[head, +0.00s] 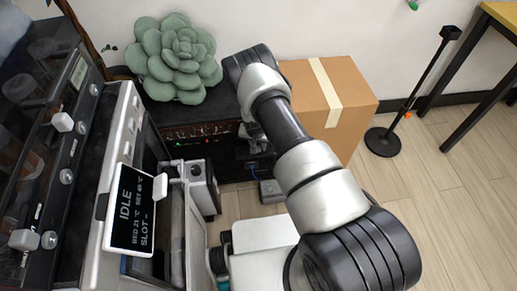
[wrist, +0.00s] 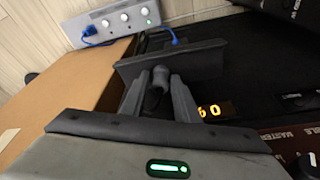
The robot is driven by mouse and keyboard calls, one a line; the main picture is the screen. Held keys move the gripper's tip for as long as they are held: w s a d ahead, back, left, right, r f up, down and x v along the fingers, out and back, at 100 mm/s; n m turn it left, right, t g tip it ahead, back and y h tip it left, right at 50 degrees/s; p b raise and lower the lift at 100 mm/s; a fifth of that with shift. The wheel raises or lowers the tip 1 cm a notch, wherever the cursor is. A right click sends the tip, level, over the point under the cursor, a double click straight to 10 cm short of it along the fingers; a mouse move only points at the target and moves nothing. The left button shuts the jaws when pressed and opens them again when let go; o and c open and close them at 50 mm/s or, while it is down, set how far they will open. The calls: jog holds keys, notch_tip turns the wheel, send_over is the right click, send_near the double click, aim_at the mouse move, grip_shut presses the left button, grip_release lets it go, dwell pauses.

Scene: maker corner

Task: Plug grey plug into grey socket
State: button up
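In the wrist view, the two fingers of my gripper (wrist: 161,84) reach forward and close in on a small rounded dark grey piece, which looks like the grey plug (wrist: 160,74). A gap shows between the fingers behind it. A dark grey plate (wrist: 205,58) lies just beyond the fingertips; I cannot tell whether the plug touches it. No grey socket can be clearly made out. In the head view, my gripper (head: 254,154) is small and dark, low in front of the black unit, and the plug cannot be made out there.
A grey box with knobs and a green light (wrist: 118,20) has a blue cable plugged in; a second blue cable end (wrist: 174,40) is near the plate. A cardboard box (head: 345,95) stands close to my arm. A printer (head: 135,215) and a succulent (head: 175,60) are left.

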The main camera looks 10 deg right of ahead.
aim_at(259, 146)
jog(key=shift+c, duration=0.3)
grip_shut()
jog(key=shift+s+r+p, duration=0.1)
jog(key=shift+r+p, duration=0.25)
jog(key=shift+r, duration=0.05)
jog(key=v, duration=0.2)
jog(key=p+v, duration=0.1)
jog(key=v, duration=0.1)
jog(key=p+v, duration=0.1)
jog(key=v, duration=0.1)
jog(key=shift+w+d+r, duration=0.25)
jog(key=shift+d+r, duration=0.05)
jog(key=shift+r, duration=0.05)
jog(key=s+p, duration=0.3)
jog(key=s, duration=1.6)
jog(key=shift+w+f, duration=0.1)
